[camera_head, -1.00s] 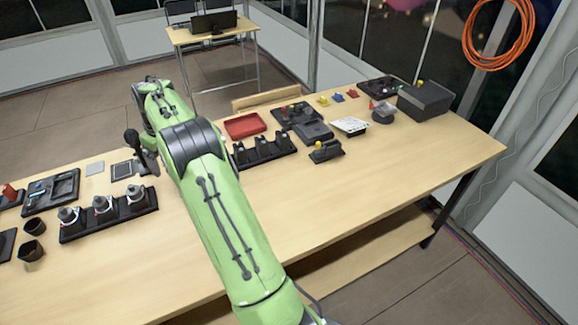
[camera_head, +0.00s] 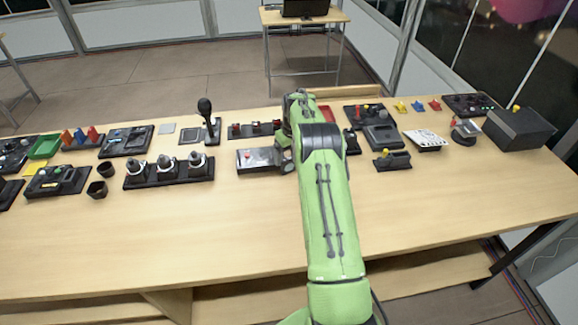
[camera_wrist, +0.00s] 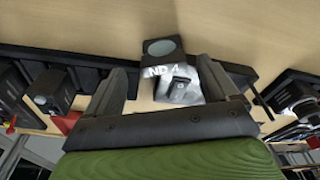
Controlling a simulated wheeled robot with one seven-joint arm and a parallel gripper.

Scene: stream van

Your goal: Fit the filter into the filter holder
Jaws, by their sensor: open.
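In the wrist view a piece marked "ND 4", which looks like the filter (camera_wrist: 160,48), has a round grey glass in a black square frame. Its silver part carries a black knob. My gripper (camera_wrist: 162,72) is open, with one finger on each side of the silver part; I cannot tell whether they touch it. In the head view a dark box with a grey top and a red mark (camera_head: 258,158) lies just left of my arm. It may be the filter holder, but I cannot tell. My arm hides most of my gripper in this view.
A black rack with several silver-topped pieces (camera_head: 168,168) stands to the left, with a microphone (camera_head: 205,106) behind. To the right are a small black unit with a yellow knob (camera_head: 391,160) and a dark box (camera_head: 520,128). The table's front strip (camera_head: 220,235) is clear.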

